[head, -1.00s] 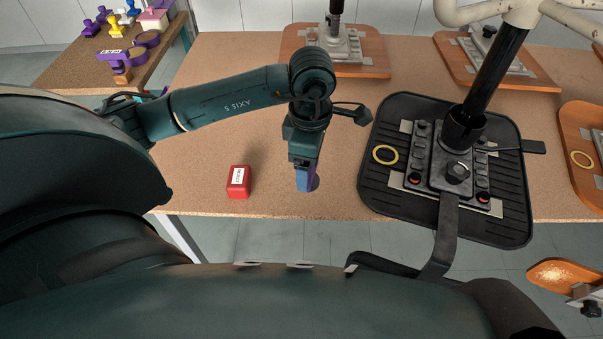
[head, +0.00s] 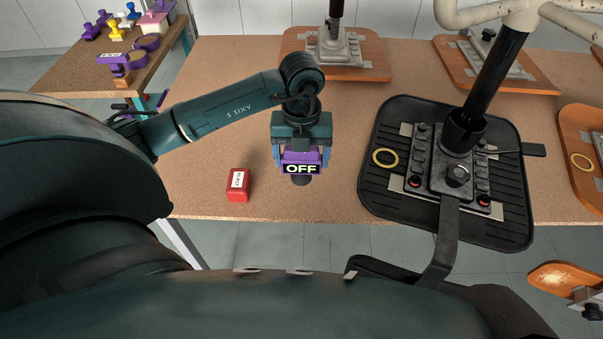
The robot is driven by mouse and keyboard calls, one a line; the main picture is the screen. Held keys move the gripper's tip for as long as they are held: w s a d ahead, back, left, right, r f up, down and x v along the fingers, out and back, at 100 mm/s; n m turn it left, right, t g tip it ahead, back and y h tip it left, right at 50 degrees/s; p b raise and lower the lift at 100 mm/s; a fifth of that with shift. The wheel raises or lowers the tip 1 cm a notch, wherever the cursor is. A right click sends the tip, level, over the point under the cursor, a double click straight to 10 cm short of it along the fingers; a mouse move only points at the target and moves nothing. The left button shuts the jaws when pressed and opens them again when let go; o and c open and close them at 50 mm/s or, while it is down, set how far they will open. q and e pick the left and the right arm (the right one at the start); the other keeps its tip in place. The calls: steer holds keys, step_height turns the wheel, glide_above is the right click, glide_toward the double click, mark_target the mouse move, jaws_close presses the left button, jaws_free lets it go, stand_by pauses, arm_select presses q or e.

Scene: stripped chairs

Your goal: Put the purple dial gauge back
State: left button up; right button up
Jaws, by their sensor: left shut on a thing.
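My left gripper (head: 301,160) is over the front part of the brown work table (head: 215,110), left of the black mat. It is shut on the purple dial gauge (head: 302,156), with one blue finger at each side. The gauge carries a black label reading "OFF" that faces me, and a dark round part shows below it. Whether the gauge touches the table is hard to tell. My right gripper is not in view.
A red block (head: 238,185) with a white label lies left of the gripper. The black mat (head: 377,190) holds a metal fixture (head: 455,172) and a yellow ring (head: 385,158). A side table (head: 80,72) at the back left bears purple, yellow, blue and white items.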

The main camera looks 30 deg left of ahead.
mark_target(302, 173)
arm_select(q)
step_height(302, 173, down, 6)
steer(key=shift+r, duration=0.1)
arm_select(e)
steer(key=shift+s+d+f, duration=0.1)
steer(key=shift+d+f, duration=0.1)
arm_select(q)
steer(key=shift+f, duration=0.2)
steer(key=o, duration=1.3)
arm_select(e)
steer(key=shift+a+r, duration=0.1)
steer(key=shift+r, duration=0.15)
